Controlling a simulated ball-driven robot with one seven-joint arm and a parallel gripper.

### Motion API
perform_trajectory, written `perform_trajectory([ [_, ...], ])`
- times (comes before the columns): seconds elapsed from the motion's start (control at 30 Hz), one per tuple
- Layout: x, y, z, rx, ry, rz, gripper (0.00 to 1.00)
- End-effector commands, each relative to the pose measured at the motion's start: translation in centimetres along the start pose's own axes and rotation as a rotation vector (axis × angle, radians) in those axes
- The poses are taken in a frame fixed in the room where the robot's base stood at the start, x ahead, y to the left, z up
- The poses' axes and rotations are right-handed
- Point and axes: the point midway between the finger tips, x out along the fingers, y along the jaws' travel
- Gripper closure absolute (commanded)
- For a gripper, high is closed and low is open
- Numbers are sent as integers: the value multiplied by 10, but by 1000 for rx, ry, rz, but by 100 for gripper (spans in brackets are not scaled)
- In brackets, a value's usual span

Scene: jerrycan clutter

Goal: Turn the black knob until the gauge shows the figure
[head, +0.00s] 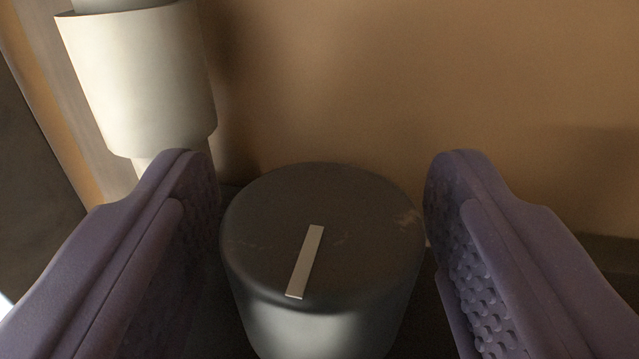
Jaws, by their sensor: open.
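The black knob (365,245) stands in the lower middle of the head view, a round cylinder with a worn top. A pale pointer strip (305,262) on its top tilts slightly, its far end leaning to the right. My gripper (322,185) is open, with one purple textured finger on each side of the knob. The left finger is close to the knob's side; whether it touches cannot be told. A small gap shows by the right fingertip. The gauge is not in view.
A cream-white cylindrical part (140,75) stands at the upper left, behind the left finger. A plain brown surface (430,80) fills the background. A dark area lies at the far left edge.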

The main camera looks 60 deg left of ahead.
Motion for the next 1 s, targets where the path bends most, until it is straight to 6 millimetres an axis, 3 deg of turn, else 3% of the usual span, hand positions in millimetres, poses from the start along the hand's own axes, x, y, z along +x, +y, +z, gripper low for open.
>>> perform_trajectory([
  [0.07, 0, 0, 0, 0, 0, 0, 35],
  [0.3, 0, 0, 0, 0, 0, 0, 86],
  [0.67, -1, 0, 0, 0, 0, 63, 86],
  [1.0, -1, -1, 4, 1, 0, 315, 86],
])
